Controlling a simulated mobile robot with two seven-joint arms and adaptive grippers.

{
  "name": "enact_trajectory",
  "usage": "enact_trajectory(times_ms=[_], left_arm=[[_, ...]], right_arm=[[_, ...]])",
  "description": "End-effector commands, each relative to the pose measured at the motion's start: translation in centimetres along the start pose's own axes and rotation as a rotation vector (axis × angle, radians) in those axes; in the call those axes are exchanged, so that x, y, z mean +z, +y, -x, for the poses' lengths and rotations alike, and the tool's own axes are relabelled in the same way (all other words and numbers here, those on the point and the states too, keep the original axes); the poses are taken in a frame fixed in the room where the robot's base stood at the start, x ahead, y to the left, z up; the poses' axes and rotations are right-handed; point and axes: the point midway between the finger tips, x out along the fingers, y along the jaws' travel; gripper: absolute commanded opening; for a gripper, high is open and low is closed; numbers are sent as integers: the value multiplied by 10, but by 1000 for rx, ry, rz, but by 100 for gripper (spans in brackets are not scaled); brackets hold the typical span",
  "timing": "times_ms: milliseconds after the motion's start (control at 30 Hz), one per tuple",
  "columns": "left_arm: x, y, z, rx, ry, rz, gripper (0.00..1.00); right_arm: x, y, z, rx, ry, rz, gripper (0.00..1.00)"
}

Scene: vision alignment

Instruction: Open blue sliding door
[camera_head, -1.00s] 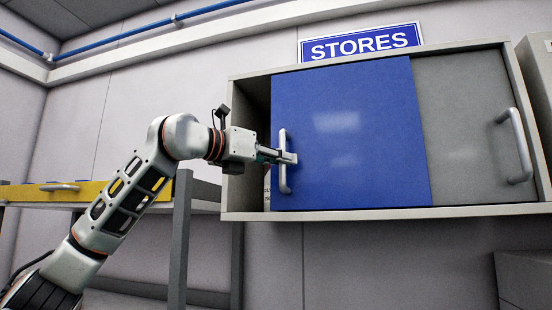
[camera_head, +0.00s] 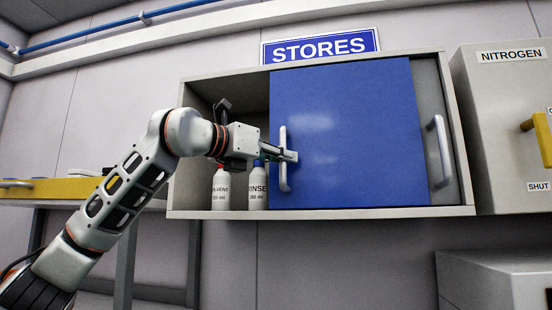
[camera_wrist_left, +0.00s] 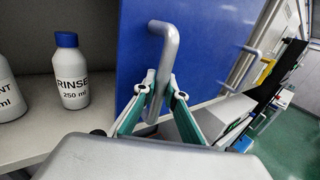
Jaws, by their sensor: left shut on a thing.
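The blue sliding door (camera_head: 350,130) is part of a wall cabinet (camera_head: 320,213) under a STORES sign. It stands to the right and covers most of the grey door behind it. The left part of the cabinet is open. My left gripper (camera_head: 290,156) is shut on the blue door's upright metal handle (camera_head: 283,172). In the left wrist view my left gripper (camera_wrist_left: 158,97) has its fingers on both sides of the handle (camera_wrist_left: 166,45), and the blue door (camera_wrist_left: 205,50) fills the middle. My right gripper is not in view.
A solvent bottle (camera_head: 221,192) and a rinse bottle (camera_head: 258,192) stand inside the open part. The grey door (camera_head: 429,95) shows as a strip with its handle (camera_head: 440,150). A nitrogen cabinet (camera_head: 490,120) with a yellow handle stands close at right.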

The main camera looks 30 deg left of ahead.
Motion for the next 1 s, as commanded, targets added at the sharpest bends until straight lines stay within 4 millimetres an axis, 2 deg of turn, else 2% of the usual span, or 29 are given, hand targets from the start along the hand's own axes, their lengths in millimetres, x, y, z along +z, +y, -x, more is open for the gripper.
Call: enact_trajectory(times_ms=[200,633,667,700,1000], left_arm=[[2,-8,-5,-1,-4,-2,0],[2,-9,-5,0,-4,-2,0],[2,-9,-5,0,-4,-2,14],[2,-9,-5,0,-4,-2,19],[1,-9,-5,0,-2,-1,19]], right_arm=[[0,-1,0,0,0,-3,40],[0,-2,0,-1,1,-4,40],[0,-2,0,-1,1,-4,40],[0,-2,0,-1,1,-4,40],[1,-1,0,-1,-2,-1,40]])
